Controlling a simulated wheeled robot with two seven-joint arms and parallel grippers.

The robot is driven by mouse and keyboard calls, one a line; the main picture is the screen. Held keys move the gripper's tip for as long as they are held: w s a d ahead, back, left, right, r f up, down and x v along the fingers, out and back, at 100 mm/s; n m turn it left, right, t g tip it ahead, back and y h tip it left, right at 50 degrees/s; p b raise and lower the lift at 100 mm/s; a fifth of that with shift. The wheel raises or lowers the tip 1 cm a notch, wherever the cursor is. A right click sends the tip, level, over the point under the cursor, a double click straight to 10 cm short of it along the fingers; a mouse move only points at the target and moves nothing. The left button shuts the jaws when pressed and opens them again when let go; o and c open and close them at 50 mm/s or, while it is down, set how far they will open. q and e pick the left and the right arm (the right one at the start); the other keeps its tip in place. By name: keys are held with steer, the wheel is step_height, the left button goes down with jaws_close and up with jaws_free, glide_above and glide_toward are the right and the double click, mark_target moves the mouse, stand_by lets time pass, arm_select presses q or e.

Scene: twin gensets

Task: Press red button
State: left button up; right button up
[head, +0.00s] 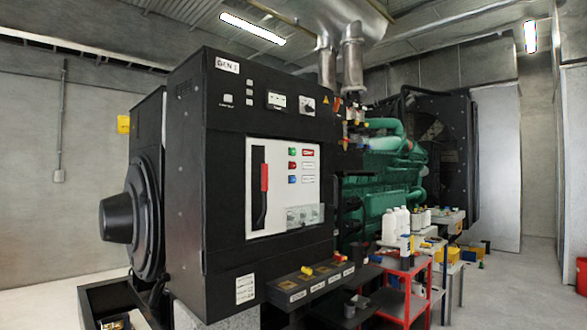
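A small red button (292,165) is on the white panel (270,212) on the front of the black generator cabinet (210,130). It sits in a short column, below a green button (292,151) and above a blue one (292,179). A black lever with a red grip (264,177) is at the panel's left side. Neither of my grippers shows in the head view. Nothing covers the red button.
A shelf (318,281) with yellow and red knobs juts out below the panel. A red cart (408,270) with white bottles (389,226) stands at the right. The green engine (385,185) is behind. Grey floor (510,290) is free at the right.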

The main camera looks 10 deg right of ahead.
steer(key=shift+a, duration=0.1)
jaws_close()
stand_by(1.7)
